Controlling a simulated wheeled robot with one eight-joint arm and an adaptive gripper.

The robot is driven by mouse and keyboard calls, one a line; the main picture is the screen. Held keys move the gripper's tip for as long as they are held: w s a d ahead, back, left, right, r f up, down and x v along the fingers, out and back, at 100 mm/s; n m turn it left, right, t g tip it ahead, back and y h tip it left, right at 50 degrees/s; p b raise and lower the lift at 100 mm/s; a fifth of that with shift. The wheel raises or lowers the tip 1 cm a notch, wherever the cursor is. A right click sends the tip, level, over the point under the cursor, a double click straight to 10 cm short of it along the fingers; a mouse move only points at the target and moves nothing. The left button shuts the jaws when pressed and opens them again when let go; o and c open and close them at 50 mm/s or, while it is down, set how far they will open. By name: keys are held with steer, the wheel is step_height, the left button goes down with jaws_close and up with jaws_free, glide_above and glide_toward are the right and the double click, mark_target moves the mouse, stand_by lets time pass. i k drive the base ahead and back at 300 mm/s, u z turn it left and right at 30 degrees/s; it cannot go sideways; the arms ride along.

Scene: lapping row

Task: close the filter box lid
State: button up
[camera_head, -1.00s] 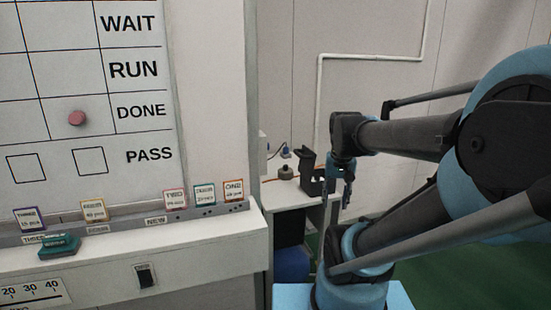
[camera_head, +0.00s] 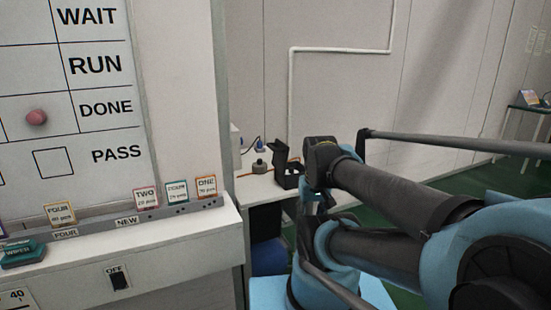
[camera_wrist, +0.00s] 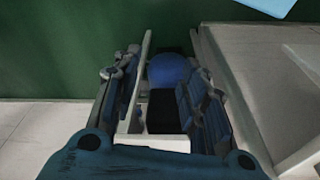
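The filter box, which I take to be the small black box (camera_head: 289,181), stands on the white side table behind my arm. Its lid (camera_head: 279,151) is up, standing steeply at the back of the box. My arm covers part of the box's right side. The box does not show in the wrist view. In the head view the gripper is mostly hidden by my arm, in front of the table and below the box.
The white side table (camera_head: 258,191) also holds a small dark knob-like object (camera_head: 259,167) with a cable behind. A blue rounded object (camera_wrist: 168,70) is under the table. A large status board (camera_head: 110,130) with a ledge of cards fills the left. Green floor lies right.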

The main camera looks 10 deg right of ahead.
mark_target(281, 150)
steer(key=k, duration=0.5)
steer(key=z, duration=1.35)
steer(key=i, duration=0.6)
steer(key=u, duration=1.4)
